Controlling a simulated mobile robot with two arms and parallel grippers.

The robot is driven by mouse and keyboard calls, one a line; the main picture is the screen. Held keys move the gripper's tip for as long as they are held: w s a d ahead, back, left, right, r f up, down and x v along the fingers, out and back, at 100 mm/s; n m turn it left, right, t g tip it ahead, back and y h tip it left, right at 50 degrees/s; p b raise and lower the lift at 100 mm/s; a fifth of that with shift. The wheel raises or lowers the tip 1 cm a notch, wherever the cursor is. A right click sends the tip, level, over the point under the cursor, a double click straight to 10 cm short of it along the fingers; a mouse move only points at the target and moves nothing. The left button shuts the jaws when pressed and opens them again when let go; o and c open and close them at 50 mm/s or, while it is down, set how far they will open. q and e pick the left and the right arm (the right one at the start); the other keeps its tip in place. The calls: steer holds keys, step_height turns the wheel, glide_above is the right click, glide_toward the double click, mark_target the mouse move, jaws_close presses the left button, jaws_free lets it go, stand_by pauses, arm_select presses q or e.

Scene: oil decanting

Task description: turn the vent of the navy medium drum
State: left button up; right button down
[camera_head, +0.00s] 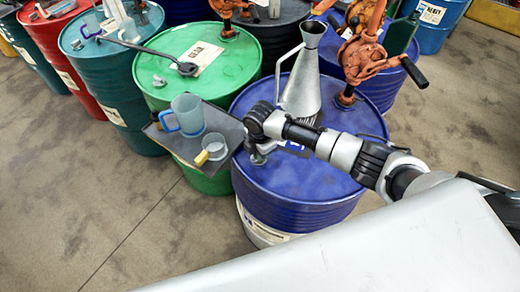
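The navy drum (300,204) stands front centre, upright, with a dark blue top. A small silver fitting, which looks like its vent (262,148), sits on the left part of the top. My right arm comes in from the right across the drum. Its gripper (258,154) points down at that fitting, and the wrist hides much of it. I cannot tell whether the fingers touch it or how far they are open. My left gripper is not in view.
A silver conical can (302,82) stands on the drum behind my wrist. A dark tray (180,146) with a blue jug (188,114) and a small cup (214,146) lies left of the gripper. An orange hand pump (362,58) rises behind. A green drum (150,75) stands left.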

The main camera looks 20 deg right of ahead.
steer(key=shift+w+r, duration=0.1)
stand_by(0.3)
steer(key=c, duration=1.1)
jaws_free()
step_height(320, 180, up, 11)
steer(key=shift+f+b, duration=0.15)
steer(key=shift+b, duration=0.85)
